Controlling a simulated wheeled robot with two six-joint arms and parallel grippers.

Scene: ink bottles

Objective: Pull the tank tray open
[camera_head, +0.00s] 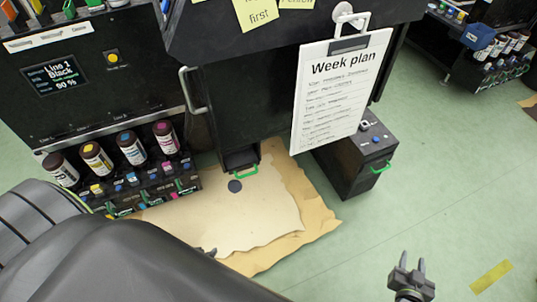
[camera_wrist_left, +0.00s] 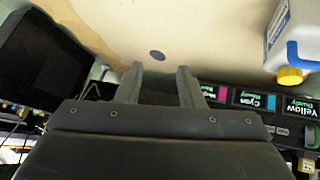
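A dark tray front with a green handle (camera_head: 246,171) sits low under the black machine, above brown paper; I take this to be the tank tray, and it looks closed. A separate dark box (camera_head: 352,165) on the right also has a green handle (camera_head: 381,167). My left arm covers the lower left of the head view and mostly hides its gripper. In the left wrist view my left gripper (camera_wrist_left: 161,88) has its fingers apart with nothing between them, over the paper. My right gripper (camera_head: 408,272) is open and empty over the green floor at lower right.
Brown paper (camera_head: 215,215) with a dark spot lies on the floor. Several ink bottles (camera_head: 131,150) stand on a rack at left. A Week plan clipboard (camera_head: 335,95) hangs from the machine. A white container with a yellow cap (camera_wrist_left: 295,40) shows in the wrist view.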

